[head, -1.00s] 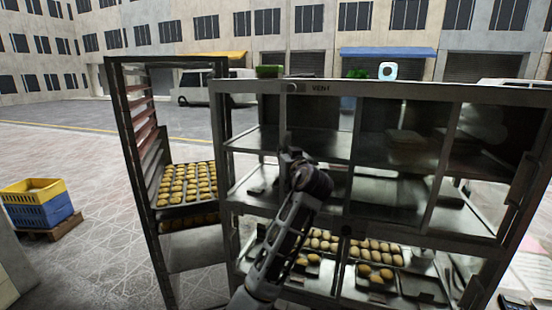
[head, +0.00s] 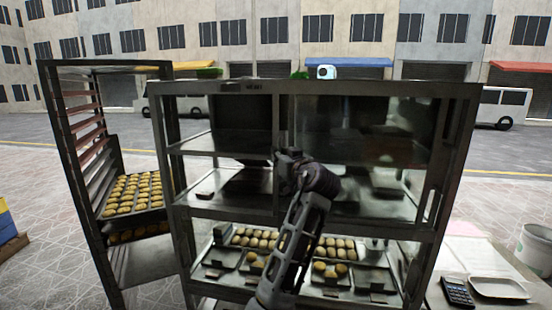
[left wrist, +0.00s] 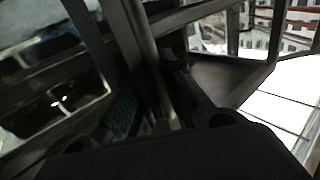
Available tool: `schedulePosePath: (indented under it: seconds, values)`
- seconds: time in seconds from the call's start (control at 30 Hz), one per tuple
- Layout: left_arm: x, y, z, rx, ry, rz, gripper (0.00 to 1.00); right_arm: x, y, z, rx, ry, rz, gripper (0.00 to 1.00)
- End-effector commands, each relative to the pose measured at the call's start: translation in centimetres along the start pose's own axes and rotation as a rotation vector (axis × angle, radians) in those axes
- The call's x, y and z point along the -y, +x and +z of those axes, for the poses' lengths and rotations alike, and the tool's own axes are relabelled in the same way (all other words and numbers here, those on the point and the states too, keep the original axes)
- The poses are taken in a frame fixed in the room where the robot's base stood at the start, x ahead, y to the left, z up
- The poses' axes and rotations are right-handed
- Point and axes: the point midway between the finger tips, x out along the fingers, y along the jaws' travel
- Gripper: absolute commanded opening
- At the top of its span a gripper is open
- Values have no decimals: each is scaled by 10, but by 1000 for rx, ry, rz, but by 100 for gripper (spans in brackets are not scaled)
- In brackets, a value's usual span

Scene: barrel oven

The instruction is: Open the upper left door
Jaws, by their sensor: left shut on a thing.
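The metal oven (head: 330,88) stands ahead in the head view with a control strip along its top. Its upper left compartment (head: 225,140) looks open at the front, with shelves visible inside. A dark upright frame or door edge (head: 281,120) stands to the right of that compartment; I cannot clearly tell the door's outline. My left gripper (head: 287,162) is in front of this edge. In the left wrist view, the fingers (left wrist: 160,105) are shut on a slim metal bar (left wrist: 147,40), which looks like the door handle. My right gripper is not in view.
A tall rack (head: 78,180) holding a tray of buns (head: 135,193) stands close on the left. Baked goods (head: 260,240) lie on the oven's lower level. A side table at right carries a calculator (head: 457,292) and a white tray (head: 498,288). Open pavement lies beyond.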

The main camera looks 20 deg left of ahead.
Motion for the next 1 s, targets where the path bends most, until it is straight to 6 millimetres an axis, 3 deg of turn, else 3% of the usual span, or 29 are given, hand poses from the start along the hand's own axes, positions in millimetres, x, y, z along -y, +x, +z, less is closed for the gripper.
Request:
schedulePosePath:
  seconds: [0.2, 0.23, 0.4, 0.77, 1.0]
  values:
    - [-3, -2, 0, 1, -1, 8, 0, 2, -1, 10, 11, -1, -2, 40]
    - [-3, -2, 0, 1, -1, 9, 12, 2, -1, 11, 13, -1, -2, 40]
    - [-3, -2, 0, 1, -1, 7, 34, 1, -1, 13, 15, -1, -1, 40]
    - [-2, -2, 0, 1, -1, 4, 34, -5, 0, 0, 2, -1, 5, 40]
    - [-2, -16, 0, 1, -1, 5, 34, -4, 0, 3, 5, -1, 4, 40]
